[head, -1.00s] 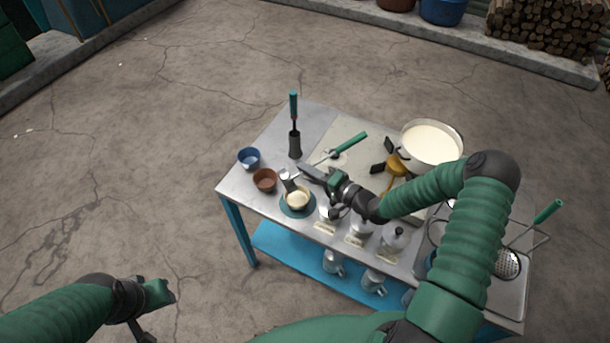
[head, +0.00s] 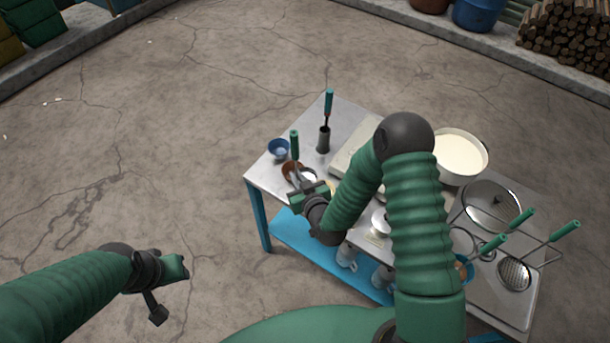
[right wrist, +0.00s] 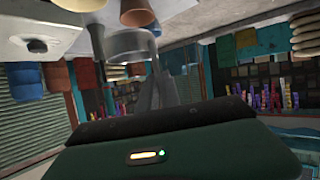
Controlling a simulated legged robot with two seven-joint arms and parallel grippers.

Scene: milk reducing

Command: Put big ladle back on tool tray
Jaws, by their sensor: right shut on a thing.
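My right gripper (head: 308,188) is shut on a ladle over the front left of the table.
A blue bowl (head: 278,147) and a dark holder (head: 323,140) with a green-handled tool stand at the table's left end. A wide pot of milk (head: 460,155) stands at the back right. My right arm hides the table's middle. Metal jugs are on the blue lower shelf (head: 300,240).

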